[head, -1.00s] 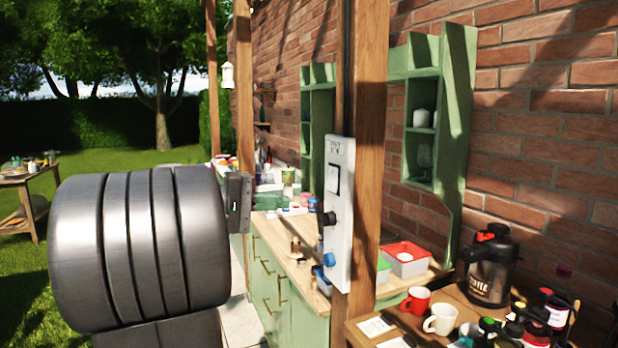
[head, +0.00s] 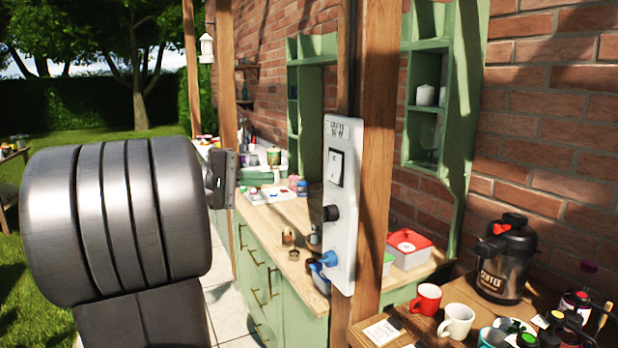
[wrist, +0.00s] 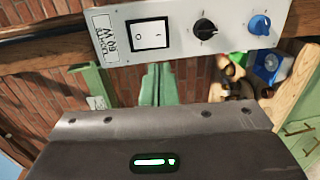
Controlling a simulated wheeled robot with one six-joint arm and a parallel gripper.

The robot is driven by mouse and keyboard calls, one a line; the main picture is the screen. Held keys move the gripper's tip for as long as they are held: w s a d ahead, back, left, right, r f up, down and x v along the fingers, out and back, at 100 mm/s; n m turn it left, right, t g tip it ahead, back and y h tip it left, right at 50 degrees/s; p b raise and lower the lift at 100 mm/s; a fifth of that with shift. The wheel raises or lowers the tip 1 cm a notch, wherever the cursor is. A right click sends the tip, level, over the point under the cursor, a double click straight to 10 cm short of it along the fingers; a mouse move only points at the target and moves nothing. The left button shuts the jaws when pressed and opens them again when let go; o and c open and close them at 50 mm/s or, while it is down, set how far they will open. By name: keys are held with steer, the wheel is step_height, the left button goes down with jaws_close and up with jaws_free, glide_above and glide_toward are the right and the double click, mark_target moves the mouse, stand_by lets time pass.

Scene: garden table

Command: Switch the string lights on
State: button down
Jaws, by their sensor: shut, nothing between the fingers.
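A white control panel (head: 341,205) is fixed to a wooden post and fills the top of the wrist view (wrist: 182,57). It has a printed label, a white rocker switch (head: 336,167), a black knob (head: 330,213) and a blue knob (head: 329,259). In the wrist view the rocker (wrist: 150,34) shows O and I marks in a black frame; which side is pressed in is unclear. My gripper (head: 228,178) is left of the panel, apart from it, and shut with nothing in it. Its dark body with a green light crosses the bottom of the wrist view; the fingertips are not clear there.
The wooden post (head: 376,150) stands right beside the panel. Behind is a green counter (head: 300,205) with trays and jars. At lower right a table holds a red mug (head: 424,298), a white mug (head: 456,321) and a coffee jug (head: 503,262).

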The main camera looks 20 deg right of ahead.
mark_target(332, 178)
steer(key=d+p, duration=0.1)
steer(key=d, duration=0.3)
steer(key=d+f+p, duration=0.1)
steer(key=d, duration=0.3)
steer(key=w+d+p, duration=0.1)
steer(key=d, duration=0.3)
steer(key=shift+d+f, duration=0.2)
steer(key=shift+d, duration=0.2)
steer(key=shift+d+f, duration=0.15)
steer(key=shift+d, duration=0.35)
steer(key=shift+d+f+b, duration=0.15)
steer(key=shift+f+b, duration=0.1)
steer(key=shift+b, duration=0.25)
steer(key=shift+d+r, duration=0.1)
